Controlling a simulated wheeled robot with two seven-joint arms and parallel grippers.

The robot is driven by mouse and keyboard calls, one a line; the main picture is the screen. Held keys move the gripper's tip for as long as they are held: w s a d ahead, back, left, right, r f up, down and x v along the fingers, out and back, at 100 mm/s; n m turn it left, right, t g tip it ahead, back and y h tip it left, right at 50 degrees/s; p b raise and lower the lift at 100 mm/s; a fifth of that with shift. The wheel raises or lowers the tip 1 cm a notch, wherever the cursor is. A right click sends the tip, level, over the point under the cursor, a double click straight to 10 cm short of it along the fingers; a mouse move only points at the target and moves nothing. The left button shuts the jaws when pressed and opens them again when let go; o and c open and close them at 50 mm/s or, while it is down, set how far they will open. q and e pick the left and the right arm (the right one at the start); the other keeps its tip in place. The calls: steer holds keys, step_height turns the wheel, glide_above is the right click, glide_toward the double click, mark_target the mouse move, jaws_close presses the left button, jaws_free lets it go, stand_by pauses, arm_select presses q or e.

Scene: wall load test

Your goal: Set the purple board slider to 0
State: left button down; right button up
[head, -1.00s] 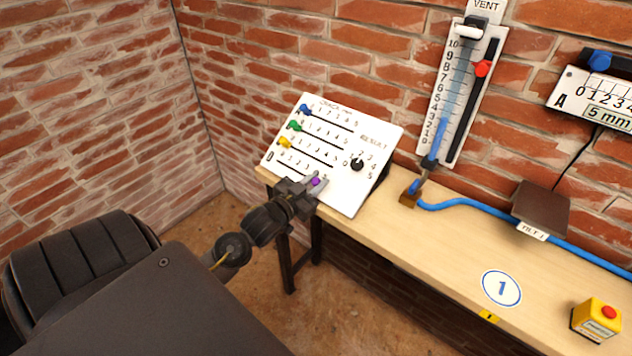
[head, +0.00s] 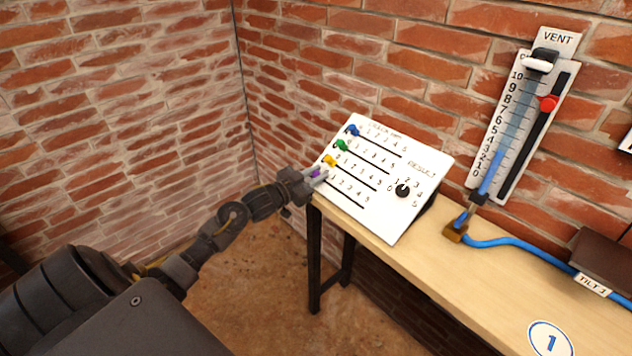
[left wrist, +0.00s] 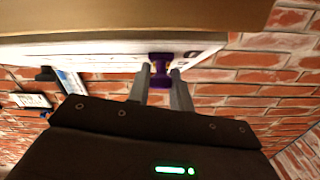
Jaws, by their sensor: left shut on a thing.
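The white board (head: 372,210) stands tilted on the left end of the table. It has several slider rows with blue (head: 352,130), green (head: 341,146) and yellow (head: 329,160) knobs, all at the left ends of their slots. The purple slider knob (head: 315,173) is at the left end of the lowest row, by the board's left edge. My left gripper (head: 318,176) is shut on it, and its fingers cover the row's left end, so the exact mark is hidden. In the left wrist view the purple knob (left wrist: 160,70) sits between the two fingers. My right gripper is not in view.
A black RESULT dial (head: 403,190) is on the board's right side. The wooden table (head: 420,265) runs to the right, with a blue hose (head: 510,241) on it. A VENT gauge (head: 520,115) with a red knob hangs on the brick wall.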

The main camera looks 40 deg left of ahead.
arm_select(q)
steer(key=shift+a+r, duration=0.1)
steer(key=shift+a, duration=0.05)
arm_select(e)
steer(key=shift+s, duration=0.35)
arm_select(q)
steer(key=shift+w, duration=0.1)
steer(key=c, duration=1.6)
jaws_free()
steer(key=shift+c, duration=0.2)
steer(key=o, duration=0.4)
steer(key=shift+a, duration=0.1)
steer(key=shift+c, duration=0.2)
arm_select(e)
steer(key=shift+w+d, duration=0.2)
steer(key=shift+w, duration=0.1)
arm_select(q)
steer(key=b+v, duration=0.1)
steer(key=v, duration=0.9)
steer(key=shift+s, duration=0.4)
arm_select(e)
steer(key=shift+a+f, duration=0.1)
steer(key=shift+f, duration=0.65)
